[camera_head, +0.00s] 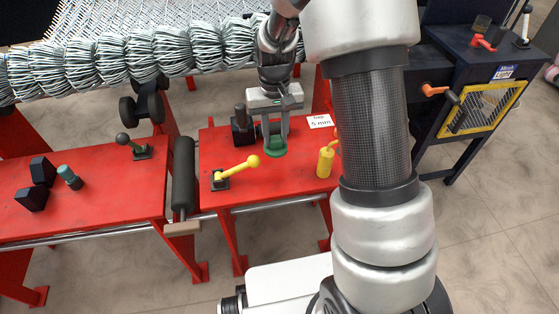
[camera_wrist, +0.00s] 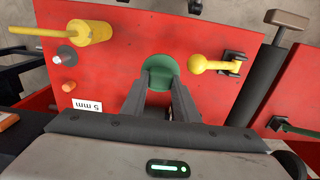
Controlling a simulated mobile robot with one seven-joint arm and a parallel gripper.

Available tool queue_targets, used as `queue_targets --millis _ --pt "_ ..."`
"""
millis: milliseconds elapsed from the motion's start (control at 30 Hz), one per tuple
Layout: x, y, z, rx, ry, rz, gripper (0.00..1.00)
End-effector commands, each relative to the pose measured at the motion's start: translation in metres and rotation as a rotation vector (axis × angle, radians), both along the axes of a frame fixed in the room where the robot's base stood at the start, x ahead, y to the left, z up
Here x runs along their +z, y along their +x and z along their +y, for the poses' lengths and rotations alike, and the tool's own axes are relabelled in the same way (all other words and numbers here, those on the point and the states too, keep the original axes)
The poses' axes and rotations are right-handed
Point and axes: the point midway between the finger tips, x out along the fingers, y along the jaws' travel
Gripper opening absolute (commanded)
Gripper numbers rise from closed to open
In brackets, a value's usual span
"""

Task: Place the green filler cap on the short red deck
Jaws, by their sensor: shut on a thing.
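The green filler cap (camera_head: 276,151) is a round green piece at the tips of my gripper (camera_head: 275,146). In the wrist view the green cap (camera_wrist: 158,68) sits between the two grey fingertips (camera_wrist: 160,88), which are shut on it. The fingers hide part of the cap. The short red deck (camera_head: 285,182) lies beneath the cap and also fills much of the wrist view (camera_wrist: 120,62). The cap is over the middle of this deck. I cannot tell whether it touches the surface or hangs a little above.
On the short deck, a yellow ball lever (camera_head: 240,168) stands left of the cap, a yellow cylinder (camera_head: 325,162) right, and a black block (camera_head: 242,128) behind left. A "5 mm" label (camera_head: 320,121) lies behind right. A long red deck (camera_head: 100,190) is farther left. Bare deck surrounds the cap.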

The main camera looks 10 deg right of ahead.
Motion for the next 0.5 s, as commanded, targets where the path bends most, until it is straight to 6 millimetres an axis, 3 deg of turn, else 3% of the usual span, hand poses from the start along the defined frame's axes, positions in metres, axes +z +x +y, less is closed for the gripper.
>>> queue_targets --millis 33,200,500 --pt "-0.013 -0.001 0.000 0.000 -0.001 0.005 0.06" --pt "-0.042 -0.002 0.000 -0.001 -0.001 0.005 0.06" --pt "-0.071 -0.001 0.000 -0.001 0.000 0.003 0.06"
